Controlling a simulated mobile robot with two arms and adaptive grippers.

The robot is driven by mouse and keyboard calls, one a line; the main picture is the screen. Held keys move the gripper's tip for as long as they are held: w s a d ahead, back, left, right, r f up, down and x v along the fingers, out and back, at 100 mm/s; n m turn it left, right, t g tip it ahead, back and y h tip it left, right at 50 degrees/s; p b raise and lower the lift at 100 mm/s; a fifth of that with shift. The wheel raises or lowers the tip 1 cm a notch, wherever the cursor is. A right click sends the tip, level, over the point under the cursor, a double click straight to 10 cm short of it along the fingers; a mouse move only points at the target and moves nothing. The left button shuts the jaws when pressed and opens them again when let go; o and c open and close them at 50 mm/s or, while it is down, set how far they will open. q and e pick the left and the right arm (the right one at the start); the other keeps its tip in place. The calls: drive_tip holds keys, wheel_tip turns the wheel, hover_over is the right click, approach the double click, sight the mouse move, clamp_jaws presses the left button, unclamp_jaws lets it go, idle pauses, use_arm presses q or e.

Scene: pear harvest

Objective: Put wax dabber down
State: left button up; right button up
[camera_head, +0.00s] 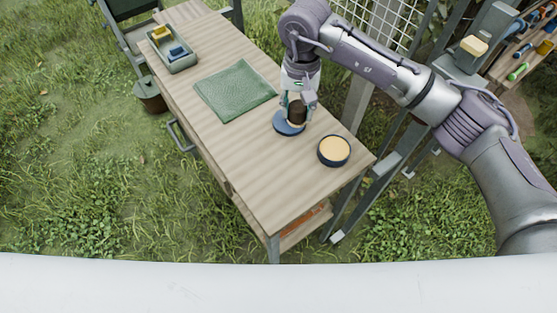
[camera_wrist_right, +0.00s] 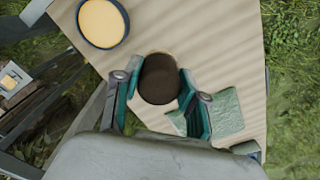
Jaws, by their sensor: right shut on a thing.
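The wax dabber shows a dark brown round top (camera_head: 297,107) in the head view, and it also shows in the right wrist view (camera_wrist_right: 159,79). My right gripper (camera_head: 298,112) is around it from above, with a finger on each side, shut on it. The dabber is over or on a small blue round dish (camera_head: 287,124); I cannot tell whether it touches the dish. A dark blue tin of yellow wax (camera_head: 333,151) stands beside it, nearer the table's near end, and shows in the wrist view (camera_wrist_right: 102,22). My left gripper is not in view.
The wooden table (camera_head: 262,190) has a green cloth (camera_head: 235,90) in its middle. A grey tray (camera_head: 180,62) with yellow and blue pieces sits at its far end. The near left part of the tabletop is clear. A metal frame and tool shelf (camera_head: 520,60) stand to the right.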

drive_tip(key=s+a+f+p, duration=0.1)
drive_tip(key=s+f, duration=0.1)
drive_tip(key=s, duration=0.1)
drive_tip(key=s+a+f+p, duration=0.1)
drive_tip(key=s+f, duration=0.1)
drive_tip(key=s, duration=0.2)
drive_tip(key=s+a+f+p, duration=0.1)
drive_tip(key=s+a+f, duration=0.1)
drive_tip(key=s, duration=0.2)
drive_tip(key=shift+s+a, duration=0.1)
drive_tip(key=shift+s+a+f, duration=0.1)
drive_tip(key=shift+s+f, duration=0.2)
drive_tip(key=shift+f, duration=0.1)
wheel_tip(320, 180, down, 4)
drive_tip(key=shift+r+b, duration=0.2)
drive_tip(key=shift+b, duration=0.5)
drive_tip(key=o, duration=1)
drive_tip(key=shift+w+f, duration=0.1)
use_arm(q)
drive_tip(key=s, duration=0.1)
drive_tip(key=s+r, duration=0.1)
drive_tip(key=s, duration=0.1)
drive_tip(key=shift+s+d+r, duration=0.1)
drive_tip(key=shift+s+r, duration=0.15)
